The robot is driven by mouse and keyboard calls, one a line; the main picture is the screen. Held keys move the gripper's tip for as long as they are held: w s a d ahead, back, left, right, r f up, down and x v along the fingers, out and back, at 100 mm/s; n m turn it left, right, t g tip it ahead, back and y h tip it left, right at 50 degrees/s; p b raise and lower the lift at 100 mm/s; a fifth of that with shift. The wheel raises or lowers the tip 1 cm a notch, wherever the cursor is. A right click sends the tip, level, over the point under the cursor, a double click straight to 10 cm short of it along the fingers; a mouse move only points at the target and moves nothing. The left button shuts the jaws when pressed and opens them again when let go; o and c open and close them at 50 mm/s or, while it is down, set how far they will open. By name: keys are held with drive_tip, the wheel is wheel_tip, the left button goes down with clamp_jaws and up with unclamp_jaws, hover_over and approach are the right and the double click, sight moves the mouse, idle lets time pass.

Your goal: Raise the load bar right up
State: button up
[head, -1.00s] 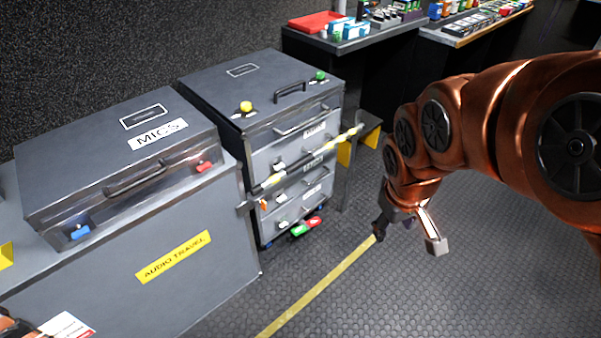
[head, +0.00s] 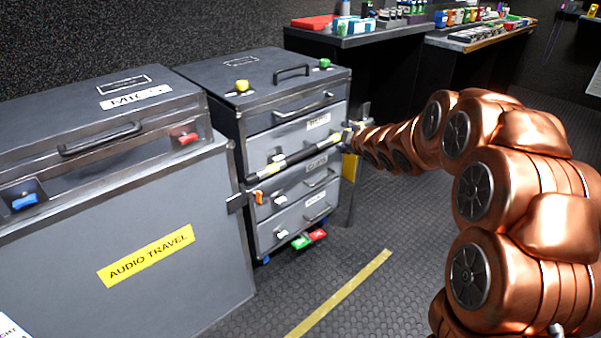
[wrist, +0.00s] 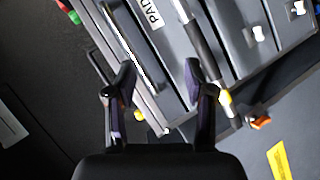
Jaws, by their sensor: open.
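The load bar (head: 298,159), black with pale and yellow sections, slants across the front of the grey drawer cabinet (head: 290,133), lower at its left end and higher at its right. Its left end is by an orange catch (head: 258,197), which also shows in the wrist view (wrist: 261,122). My gripper (wrist: 158,72) is open and empty in front of the drawers. In the wrist view the bar (wrist: 203,45) passes behind and beside the right finger; I cannot tell whether they touch. In the head view my arm reaches the bar's right end, and the fingers are hard to make out.
A grey case (head: 100,115) sits on a grey box labelled AUDIO TRAVEL (head: 150,255), left of the cabinet. Yellow (head: 242,86) and green (head: 325,63) knobs stand on the cabinet top. A dark bench (head: 350,38) with small items is behind.

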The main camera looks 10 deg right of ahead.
drive_tip(key=w+a+f+n+t+y+b, duration=0.1)
drive_tip(key=w+a+f+n+y+b, duration=0.25)
drive_tip(key=w+f+b, duration=0.35)
drive_tip(key=n+y+b, duration=0.4)
drive_tip(key=n+y, duration=0.1)
drive_tip(key=n, duration=0.1)
approach(303, 157)
drive_tip(key=x, duration=0.4)
drive_tip(key=shift+w+a+f, duration=0.1)
drive_tip(key=shift+w+a, duration=0.3)
drive_tip(key=shift+b+x, duration=0.95)
drive_tip(key=shift+x, duration=2.2)
drive_tip(key=shift+w+d, duration=0.1)
drive_tip(key=shift+d, duration=0.05)
clamp_jaws()
